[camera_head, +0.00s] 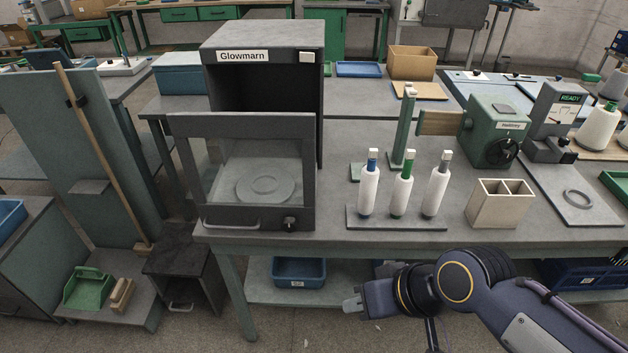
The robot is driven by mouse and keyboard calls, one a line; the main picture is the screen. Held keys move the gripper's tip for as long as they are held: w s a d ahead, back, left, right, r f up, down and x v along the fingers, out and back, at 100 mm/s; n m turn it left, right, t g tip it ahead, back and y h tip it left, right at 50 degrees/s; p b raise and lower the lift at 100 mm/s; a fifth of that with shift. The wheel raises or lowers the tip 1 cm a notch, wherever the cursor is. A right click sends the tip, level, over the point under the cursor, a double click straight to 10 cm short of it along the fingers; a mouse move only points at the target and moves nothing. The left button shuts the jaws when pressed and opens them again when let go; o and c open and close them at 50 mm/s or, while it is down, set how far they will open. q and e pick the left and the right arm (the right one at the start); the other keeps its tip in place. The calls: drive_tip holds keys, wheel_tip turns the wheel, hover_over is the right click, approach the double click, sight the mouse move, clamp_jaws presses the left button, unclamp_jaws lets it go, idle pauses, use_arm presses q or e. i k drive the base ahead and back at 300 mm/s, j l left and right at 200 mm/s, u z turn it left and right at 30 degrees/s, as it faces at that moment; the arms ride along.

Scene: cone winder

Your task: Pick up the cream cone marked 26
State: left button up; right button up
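A cream cone (598,127) with a green tip stands upright at the far right, beside the grey READY instrument. Part of another pale cone (624,138) shows at the right picture edge. No number can be read on either, so I cannot tell which is marked 26. My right gripper (351,304) is low in front of the bench, pointing left, well away from these cones. Its fingers are too small and edge-on to show any gap. My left gripper is not in view.
Three white bobbins (402,191) stand on a rack at the bench front. A beige divided box (500,204), a green winder (493,133) and the READY instrument (553,115) lie between them and the cones. The dark Glowmarn cabinet (262,90) has its door lowered at left.

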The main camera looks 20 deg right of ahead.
sight(595, 131)
drive_tip(key=z, duration=2.4)
drive_tip(key=i+l, duration=0.15)
